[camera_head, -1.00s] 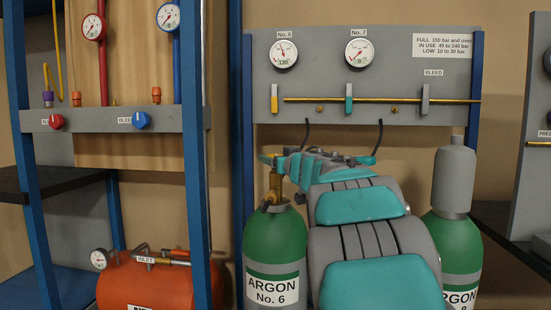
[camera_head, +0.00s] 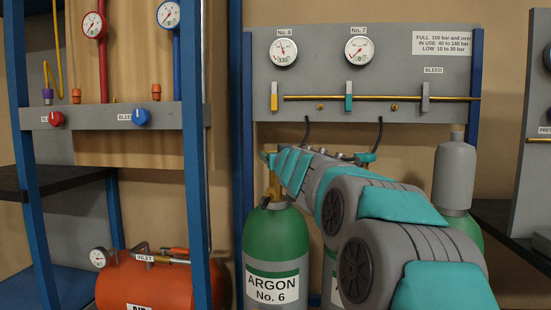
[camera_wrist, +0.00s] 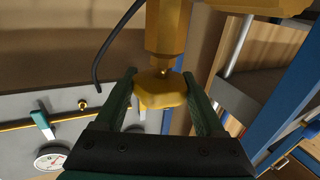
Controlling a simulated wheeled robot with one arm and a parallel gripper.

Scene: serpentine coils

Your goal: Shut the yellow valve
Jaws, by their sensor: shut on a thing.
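A yellow-gold valve knob (camera_wrist: 160,90) sits under a brass valve body (camera_wrist: 168,25) in the wrist view. My gripper (camera_wrist: 162,92) has its dark green fingers on both sides of the knob and is shut on it. In the head view the brass valve (camera_head: 274,190) stands on the green cylinder marked Argon No. 6 (camera_head: 275,245). My arm covers the knob there, and my gripper is mostly hidden behind it. A yellow lever (camera_head: 274,97) stands upright on the grey panel, under gauge No. 6 (camera_head: 284,52).
A teal lever (camera_head: 348,98) and a grey bleed lever (camera_head: 425,99) are on the same panel. A thin black hose (camera_head: 307,131) hangs near the arm. A blue post (camera_head: 240,130) stands left of cylinder No. 6. An orange tank (camera_head: 150,282) is lower left.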

